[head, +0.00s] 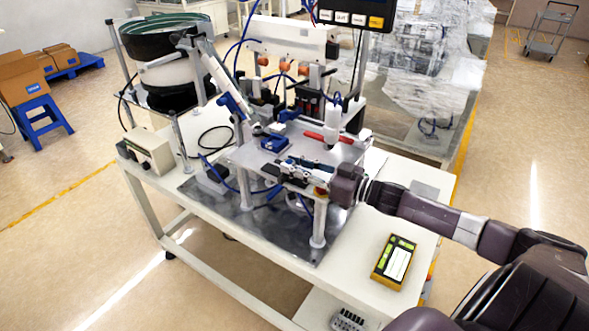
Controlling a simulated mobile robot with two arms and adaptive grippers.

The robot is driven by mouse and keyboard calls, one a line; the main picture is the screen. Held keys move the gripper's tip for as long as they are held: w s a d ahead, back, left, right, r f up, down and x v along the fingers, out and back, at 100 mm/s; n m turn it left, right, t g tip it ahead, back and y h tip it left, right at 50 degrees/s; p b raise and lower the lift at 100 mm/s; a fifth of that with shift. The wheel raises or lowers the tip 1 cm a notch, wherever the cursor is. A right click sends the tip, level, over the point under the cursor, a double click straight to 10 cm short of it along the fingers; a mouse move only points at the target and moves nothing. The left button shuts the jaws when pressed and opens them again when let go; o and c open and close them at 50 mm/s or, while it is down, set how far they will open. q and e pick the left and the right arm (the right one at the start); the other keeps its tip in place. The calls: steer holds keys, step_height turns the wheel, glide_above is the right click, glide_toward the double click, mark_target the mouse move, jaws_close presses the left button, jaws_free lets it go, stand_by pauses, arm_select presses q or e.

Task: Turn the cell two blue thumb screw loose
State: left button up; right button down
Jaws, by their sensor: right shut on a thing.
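My right gripper (333,188) reaches in from the right. It is shut on a small part at the right end of the metal fixture (300,172) on the raised plate. The fingers hide that part, so I cannot make out its shape or colour, or tell whether it is the blue thumb screw. A small red and yellow piece (321,190) shows beside the fingertips. A blue block (273,144) sits on the plate, left of and behind the fixture. My left gripper is not in view.
The machine stands on a white table (362,262). A bowl feeder (165,60) is at the back left, and a grey control box (148,150) is at the left edge.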

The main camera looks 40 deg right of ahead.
steer(key=shift+f, duration=0.15)
stand_by(0.3)
steer(key=c, duration=1.7)
jaws_free()
steer(key=shift+o, duration=0.2)
steer(key=shift+s+d, duration=0.25)
steer(key=shift+s, duration=0.2)
steer(key=v, duration=1.1)
